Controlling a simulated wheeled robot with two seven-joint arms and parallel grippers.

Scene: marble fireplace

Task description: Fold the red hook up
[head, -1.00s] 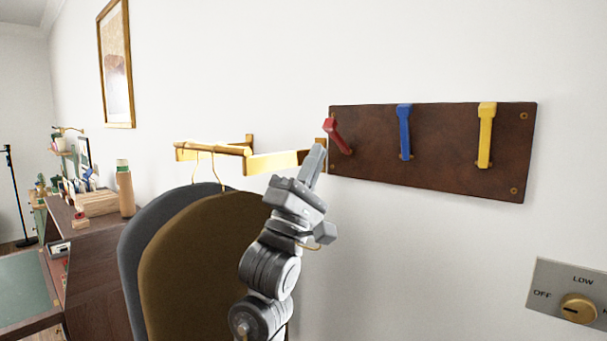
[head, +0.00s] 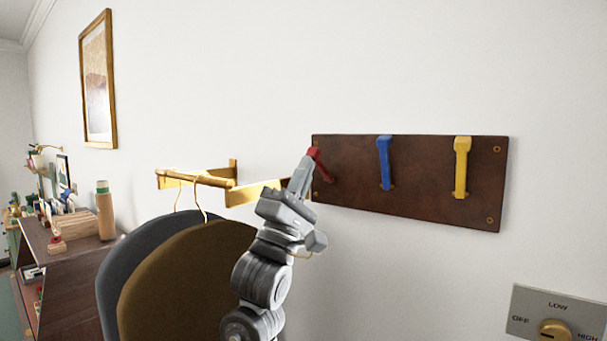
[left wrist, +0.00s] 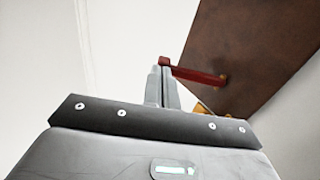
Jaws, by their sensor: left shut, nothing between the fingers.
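The red hook (head: 321,165) is at the left end of the brown wall board (head: 430,208). It sticks out from the board at a slant, its free end up and to the left. The left wrist view also shows the red hook (left wrist: 197,74) standing out from the board. My left gripper (head: 306,164) is shut and empty. Its fingertips are at the hook's free end, just left of and below it; in the left wrist view the fingertips (left wrist: 161,72) seem to touch it. My right gripper is out of view.
A blue hook (head: 384,163) and a yellow hook (head: 461,166) stand upright on the board. A brass rail (head: 195,180) with hanging dark and brown shapes is left of my arm. A dial plate (head: 530,306) is low on the right wall.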

